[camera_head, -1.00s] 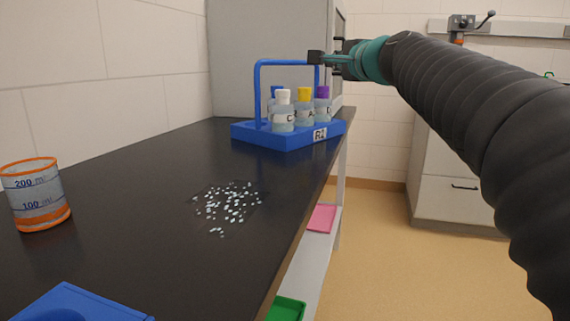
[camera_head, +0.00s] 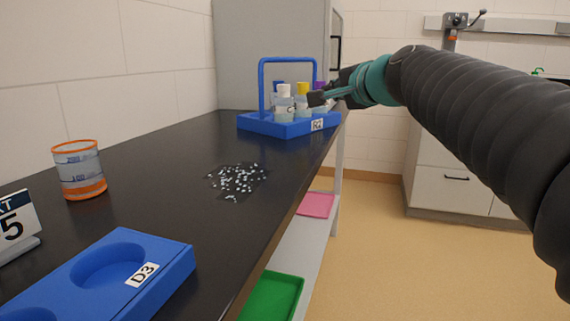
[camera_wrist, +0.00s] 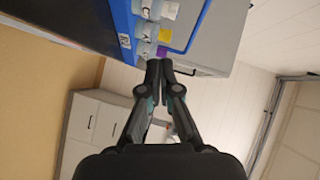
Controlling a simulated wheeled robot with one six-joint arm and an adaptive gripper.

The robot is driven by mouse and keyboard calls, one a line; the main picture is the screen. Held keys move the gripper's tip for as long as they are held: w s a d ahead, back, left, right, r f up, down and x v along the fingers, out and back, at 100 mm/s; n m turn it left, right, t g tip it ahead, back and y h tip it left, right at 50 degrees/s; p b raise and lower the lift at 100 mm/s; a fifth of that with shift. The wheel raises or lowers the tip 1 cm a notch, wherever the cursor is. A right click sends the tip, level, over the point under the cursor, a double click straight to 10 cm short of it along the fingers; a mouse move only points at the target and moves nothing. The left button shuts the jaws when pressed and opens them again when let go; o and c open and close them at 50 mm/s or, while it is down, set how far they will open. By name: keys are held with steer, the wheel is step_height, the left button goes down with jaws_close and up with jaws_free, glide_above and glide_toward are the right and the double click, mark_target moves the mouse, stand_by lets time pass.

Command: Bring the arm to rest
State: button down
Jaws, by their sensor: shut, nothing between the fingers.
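My gripper (camera_head: 318,98) is shut and empty at the end of my outstretched arm, in front of the right side of the blue rack in the head view. In the wrist view its fingertips (camera_wrist: 159,66) meet. The blue carrier rack (camera_head: 262,124), labelled R2, stands upright on the black bench with several capped bottles in it. A white-capped bottle (camera_head: 284,106) and a yellow-capped one (camera_head: 302,104) show clearly. A purple-capped bottle is partly hidden by my gripper. The rack also shows in the wrist view (camera_wrist: 190,38).
The black bench (camera_head: 160,150) carries an orange-rimmed beaker (camera_head: 79,170), scattered pale fragments (camera_head: 238,180) and a blue holder (camera_head: 180,262) labelled D3. A grey cabinet (camera_head: 268,45) stands behind the rack. Green (camera_head: 272,298) and pink (camera_head: 316,204) trays lie on a lower shelf. Open floor lies right.

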steer(key=s+d+f+n+g+h+p, duration=0.2)
steer(key=s+d+f+n+g, duration=0.1)
steer(key=s+f, duration=1.2)
steer(key=s+d+f+n+g+h+p, duration=0.1)
steer(key=s+d+f+n+g+h, duration=0.2)
steer(key=s+f, duration=1.2)
step_height(320, 180, down, 2)
steer(key=n+g, duration=0.3)
steer(key=n, duration=0.2)
steer(key=shift+s+d+p, duration=0.15)
steer(key=shift+s+p, duration=0.05)
steer(key=shift+p, duration=0.2)
steer(key=shift+s, duration=0.1)
